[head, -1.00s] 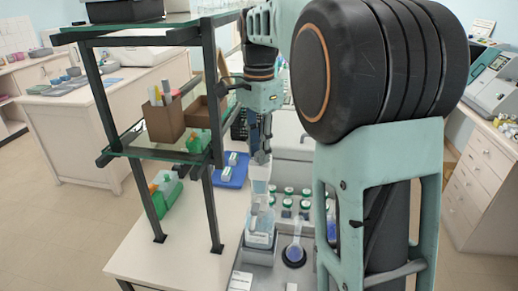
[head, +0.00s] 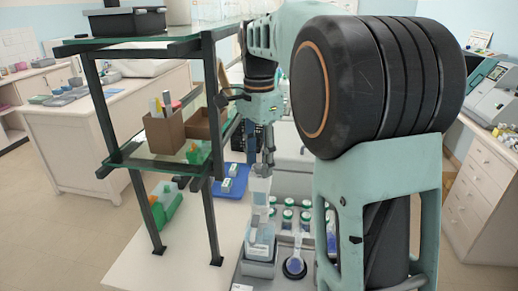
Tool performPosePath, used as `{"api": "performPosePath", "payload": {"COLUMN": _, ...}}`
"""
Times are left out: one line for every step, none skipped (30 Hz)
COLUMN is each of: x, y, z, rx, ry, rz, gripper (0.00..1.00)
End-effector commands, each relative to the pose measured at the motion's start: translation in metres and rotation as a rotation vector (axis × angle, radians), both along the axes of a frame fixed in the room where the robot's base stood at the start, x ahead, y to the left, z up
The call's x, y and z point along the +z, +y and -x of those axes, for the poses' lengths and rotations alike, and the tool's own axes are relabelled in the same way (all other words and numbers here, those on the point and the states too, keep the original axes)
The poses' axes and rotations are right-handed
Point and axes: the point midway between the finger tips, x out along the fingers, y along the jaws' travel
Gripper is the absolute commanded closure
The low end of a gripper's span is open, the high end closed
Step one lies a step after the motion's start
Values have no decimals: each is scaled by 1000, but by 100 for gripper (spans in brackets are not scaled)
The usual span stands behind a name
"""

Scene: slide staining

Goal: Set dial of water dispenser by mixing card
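The water dispenser (head: 261,236) appears to be the clear bottle-like vessel with a pale blue lower part, standing upright on a grey base at the front of the bench. I cannot make out its dial. My gripper (head: 268,160) points down just above the dispenser's narrow top. I cannot tell whether it touches the top, or whether its fingers are open or shut. A small white card (head: 241,288) lies at the bottom edge, left of the dispenser, partly cut off. Its text is unreadable, so I cannot tell if it is the mixing card.
A flask with blue liquid (head: 295,263) stands right of the dispenser. Several green-capped bottles (head: 288,215) stand behind it. A black-framed glass shelf (head: 150,158) rises close on the left, holding a brown box (head: 163,130). A blue tray (head: 231,182) lies behind. The front left bench is clear.

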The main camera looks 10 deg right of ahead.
Motion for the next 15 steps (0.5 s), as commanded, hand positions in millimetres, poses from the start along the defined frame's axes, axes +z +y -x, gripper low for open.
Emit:
{"api": "performPosePath", "payload": {"x": 5, "y": 0, "z": -1, "rx": 0, "ry": -2, "rz": 0, "gripper": 61}}
{"api": "performPosePath", "payload": {"x": 8, "y": 0, "z": -1, "rx": 0, "ry": -3, "rz": 0, "gripper": 61}}
{"api": "performPosePath", "payload": {"x": 13, "y": 0, "z": -1, "rx": 0, "ry": -4, "rz": 0, "gripper": 61}}
{"api": "performPosePath", "payload": {"x": 18, "y": 0, "z": -1, "rx": 0, "ry": -4, "rz": 0, "gripper": 61}}
{"api": "performPosePath", "payload": {"x": 24, "y": 0, "z": -1, "rx": 0, "ry": -5, "rz": 0, "gripper": 61}}
{"api": "performPosePath", "payload": {"x": 32, "y": 0, "z": -1, "rx": 0, "ry": -5, "rz": 0, "gripper": 61}}
{"api": "performPosePath", "payload": {"x": 38, "y": 0, "z": -1, "rx": 0, "ry": -5, "rz": 0, "gripper": 61}}
{"api": "performPosePath", "payload": {"x": 44, "y": 0, "z": -2, "rx": 0, "ry": -5, "rz": 0, "gripper": 61}}
{"api": "performPosePath", "payload": {"x": 52, "y": 0, "z": -1, "rx": 0, "ry": -4, "rz": 0, "gripper": 61}}
{"api": "performPosePath", "payload": {"x": 58, "y": 0, "z": -1, "rx": 0, "ry": -5, "rz": 0, "gripper": 61}}
{"api": "performPosePath", "payload": {"x": 64, "y": 0, "z": -1, "rx": 0, "ry": -4, "rz": 0, "gripper": 61}}
{"api": "performPosePath", "payload": {"x": 70, "y": 0, "z": -1, "rx": 0, "ry": -2, "rz": 0, "gripper": 61}}
{"api": "performPosePath", "payload": {"x": 76, "y": 0, "z": -2, "rx": 0, "ry": -4, "rz": 0, "gripper": 61}}
{"api": "performPosePath", "payload": {"x": 81, "y": 0, "z": -1, "rx": 0, "ry": -3, "rz": 0, "gripper": 61}}
{"api": "performPosePath", "payload": {"x": 87, "y": 0, "z": -1, "rx": 0, "ry": -4, "rz": 1, "gripper": 61}}
